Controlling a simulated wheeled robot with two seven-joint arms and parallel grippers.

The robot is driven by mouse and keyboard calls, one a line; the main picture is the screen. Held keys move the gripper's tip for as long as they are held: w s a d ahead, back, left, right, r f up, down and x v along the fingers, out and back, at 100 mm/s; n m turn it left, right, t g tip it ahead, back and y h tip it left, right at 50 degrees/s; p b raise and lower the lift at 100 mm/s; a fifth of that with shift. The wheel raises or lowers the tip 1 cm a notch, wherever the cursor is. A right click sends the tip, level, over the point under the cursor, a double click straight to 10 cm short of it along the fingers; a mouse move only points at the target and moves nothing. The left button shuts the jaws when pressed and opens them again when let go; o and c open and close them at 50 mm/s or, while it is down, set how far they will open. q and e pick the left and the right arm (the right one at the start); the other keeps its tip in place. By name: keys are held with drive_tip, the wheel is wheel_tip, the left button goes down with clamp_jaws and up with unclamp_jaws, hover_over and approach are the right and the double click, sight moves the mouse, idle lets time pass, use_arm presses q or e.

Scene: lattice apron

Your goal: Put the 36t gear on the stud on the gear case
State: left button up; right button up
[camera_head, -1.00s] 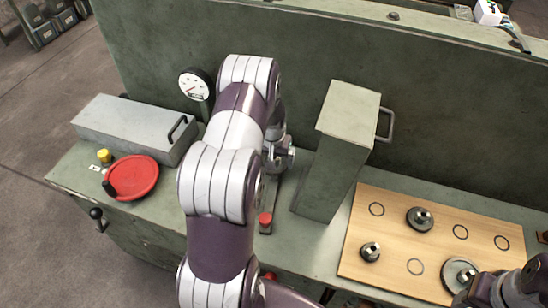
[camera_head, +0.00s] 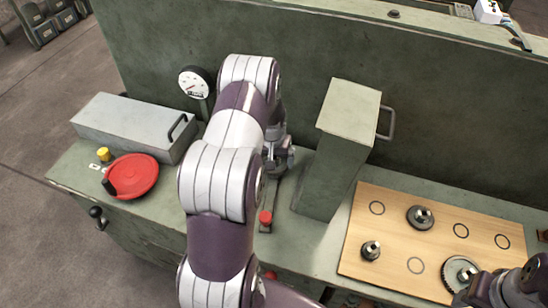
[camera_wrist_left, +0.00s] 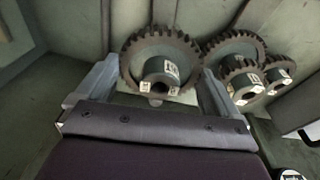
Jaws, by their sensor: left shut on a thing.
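My left gripper (camera_wrist_left: 155,90) has its fingers on either side of a dark toothed gear (camera_wrist_left: 131,62) with a thick hub, and holds it. Small tags on the hub are too small to read. In the head view my left gripper (camera_head: 280,156) is mostly hidden behind my own arm, and the held gear cannot be made out. Several other gears (camera_wrist_left: 235,47) stand close together just right of the held gear in the left wrist view. The gear case and the stud cannot be clearly told apart. My right gripper (camera_head: 485,290) is at the lower right, its fingers unclear.
A tall green box (camera_head: 340,150) with a side handle stands right of my left arm. A wooden board (camera_head: 395,235) holds several gears (camera_head: 420,217) and printed circles. A grey box (camera_head: 135,128), dial gauge (camera_head: 194,83) and red handwheel (camera_head: 135,175) are at left.

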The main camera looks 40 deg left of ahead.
use_arm(q)
drive_tip(key=shift+f, duration=0.1)
drive_tip(key=shift+f+b, duration=0.35)
drive_tip(key=shift+f, duration=0.15)
drive_tip(key=o, duration=1.3)
wheel_tip(320, 180, up, 9)
drive_tip(key=p, duration=0.6)
drive_tip(key=shift+f, duration=0.25)
